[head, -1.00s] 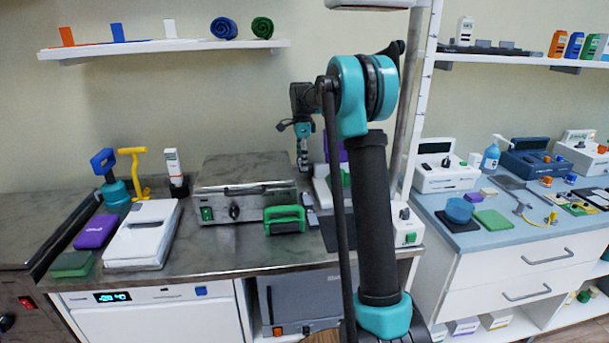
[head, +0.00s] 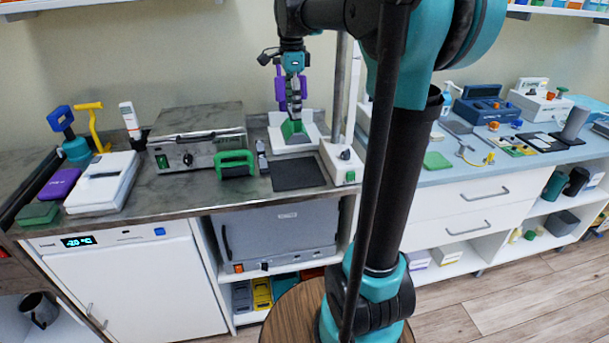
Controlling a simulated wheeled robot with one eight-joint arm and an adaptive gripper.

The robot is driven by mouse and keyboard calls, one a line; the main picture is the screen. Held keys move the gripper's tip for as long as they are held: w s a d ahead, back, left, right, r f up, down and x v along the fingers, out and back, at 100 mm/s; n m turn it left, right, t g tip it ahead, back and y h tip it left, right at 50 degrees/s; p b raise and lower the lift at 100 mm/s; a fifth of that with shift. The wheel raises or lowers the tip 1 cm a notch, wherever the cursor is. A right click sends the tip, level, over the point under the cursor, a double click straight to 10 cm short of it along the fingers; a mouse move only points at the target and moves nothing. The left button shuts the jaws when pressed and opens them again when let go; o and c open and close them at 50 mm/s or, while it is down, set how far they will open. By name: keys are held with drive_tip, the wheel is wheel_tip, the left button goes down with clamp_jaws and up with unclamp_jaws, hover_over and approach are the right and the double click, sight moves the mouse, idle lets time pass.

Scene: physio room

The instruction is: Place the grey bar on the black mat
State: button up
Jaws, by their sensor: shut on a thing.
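The black mat (head: 298,175) lies flat on the counter, left of a white switch box, and its visible surface is bare. The bar is hard to tell from the fingers at this size. I cannot tell how high it hangs above the counter.
A green handle (head: 235,163) and a small upright grey item (head: 262,158) stand left of the mat. A steel-fronted appliance (head: 195,148) is farther left. The white switch box (head: 342,162) and a pole stand close on the right.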

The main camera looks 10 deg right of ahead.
sight(296, 172)
drive_tip(key=shift+s+d+f, duration=0.1)
drive_tip(key=shift+s+f, duration=0.1)
drive_tip(key=shift+s, duration=0.1)
wheel_tip(296, 172, down, 20)
drive_tip(key=shift+r, duration=0.25)
drive_tip(key=o, duration=1.1)
drive_tip(key=shift+f, duration=0.15)
